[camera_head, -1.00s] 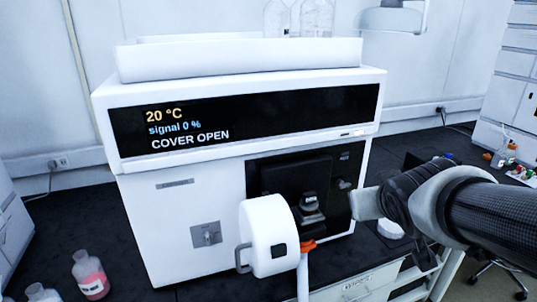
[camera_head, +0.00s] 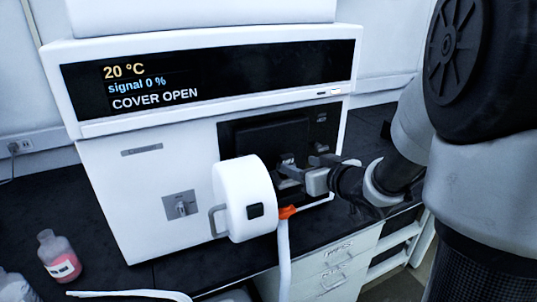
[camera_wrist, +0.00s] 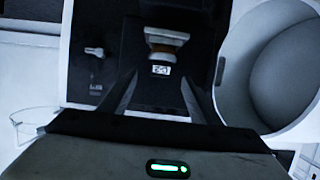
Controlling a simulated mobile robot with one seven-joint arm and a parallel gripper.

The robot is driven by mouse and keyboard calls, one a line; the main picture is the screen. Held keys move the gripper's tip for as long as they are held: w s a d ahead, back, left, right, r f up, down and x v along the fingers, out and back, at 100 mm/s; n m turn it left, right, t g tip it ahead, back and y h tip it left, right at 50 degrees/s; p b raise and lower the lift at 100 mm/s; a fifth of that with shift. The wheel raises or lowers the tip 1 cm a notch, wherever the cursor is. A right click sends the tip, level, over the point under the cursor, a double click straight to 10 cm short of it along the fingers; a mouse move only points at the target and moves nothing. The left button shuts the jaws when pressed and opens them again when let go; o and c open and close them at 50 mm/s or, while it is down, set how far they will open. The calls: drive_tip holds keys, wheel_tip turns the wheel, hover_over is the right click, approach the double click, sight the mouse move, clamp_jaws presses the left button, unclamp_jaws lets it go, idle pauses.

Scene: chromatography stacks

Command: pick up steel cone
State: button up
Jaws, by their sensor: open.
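The steel cone (camera_wrist: 165,40) appears to be the small metallic, ringed part in the dark recess of the white instrument. A small tag (camera_wrist: 160,70) with dark marks sits just below it in the wrist view. In the head view the cone (camera_head: 286,159) is small and partly hidden by my fingers. My gripper (camera_head: 300,167) reaches into the recess from the right. In the wrist view my gripper (camera_wrist: 161,78) is open, with its fingers to the left and right of the tag, just short of the cone. I see no contact with the cone.
The instrument (camera_head: 160,160) reads "COVER OPEN". Its round white cover (camera_head: 240,197) hangs open left of my gripper and fills the right of the wrist view. A small lever (camera_wrist: 95,51) is left of the cone. A pink-liquid bottle (camera_head: 60,258) stands at far left.

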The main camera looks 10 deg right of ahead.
sight(288, 162)
drive_tip(key=x, duration=0.3)
drive_tip(key=shift+w+f, duration=0.1)
drive_tip(key=shift+w, duration=0.05)
drive_tip(key=shift+b+x, duration=0.45)
drive_tip(key=shift+x, duration=2.25)
drive_tip(key=shift+a+f, duration=0.1)
drive_tip(key=c, duration=1.4)
